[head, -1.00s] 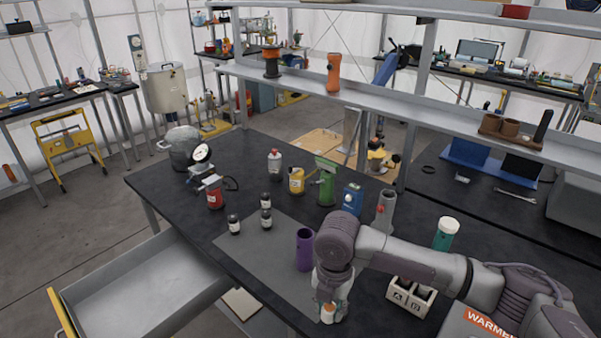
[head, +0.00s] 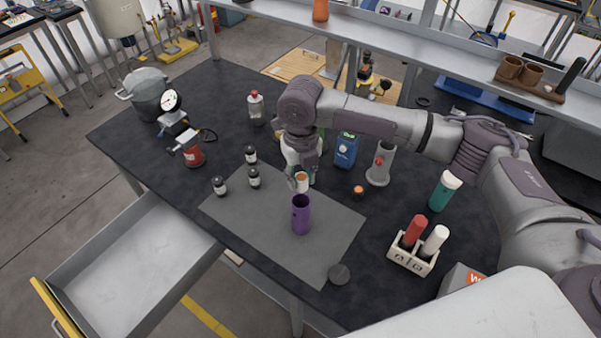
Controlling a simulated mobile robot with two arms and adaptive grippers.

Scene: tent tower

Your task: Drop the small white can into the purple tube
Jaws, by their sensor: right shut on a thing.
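The purple tube (head: 301,218) stands upright on the grey mat (head: 255,225), its open mouth facing up. My right gripper (head: 301,177) points down just above and beyond the tube's mouth in the head view. It is shut on the small white can (head: 303,184), which has an orange end and is partly covered by the fingers. The can appears just above the tube's far rim; I cannot tell whether it is over the opening. My left gripper is not in view.
Several small dark bottles (head: 254,179) stand left of the tube. A blue box (head: 346,150), a grey holder (head: 380,164) and a green cylinder (head: 444,191) stand to the right. A white rack (head: 413,253) holds red and white cylinders. A drawer (head: 135,270) is open at the left.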

